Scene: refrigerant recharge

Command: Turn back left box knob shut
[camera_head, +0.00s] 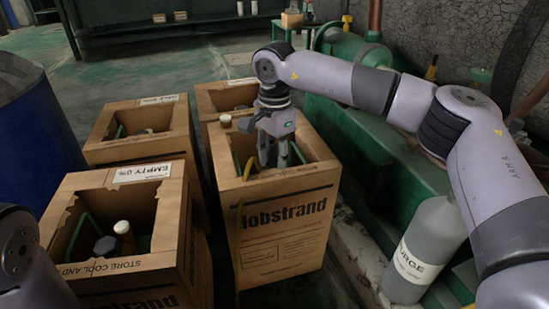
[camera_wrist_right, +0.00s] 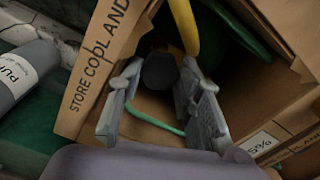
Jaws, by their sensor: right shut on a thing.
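The back left box (camera_head: 140,151) is an open cardboard carton with a pale cap (camera_head: 144,131) and a green edge inside. My right gripper (camera_head: 280,160) is not at that box. It reaches down into the front right box (camera_head: 280,225), marked "Mobstrand". In the right wrist view, my right gripper (camera_wrist_right: 162,85) has its fingers on both sides of a dark round knob (camera_wrist_right: 158,71) inside a carton and is shut on it. A yellow hose (camera_wrist_right: 186,25) runs beside the knob. My left gripper is out of view; only part of my left arm shows.
The front left box (camera_head: 125,280), labelled "EMPTY 0%", holds a bottle (camera_head: 124,235) and a dark cap. Another carton (camera_head: 228,97) stands behind the front right box. A blue drum (camera_head: 35,130) is at left. A grey "PURGE" cylinder (camera_head: 425,245) and green machinery (camera_head: 350,130) stand at right.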

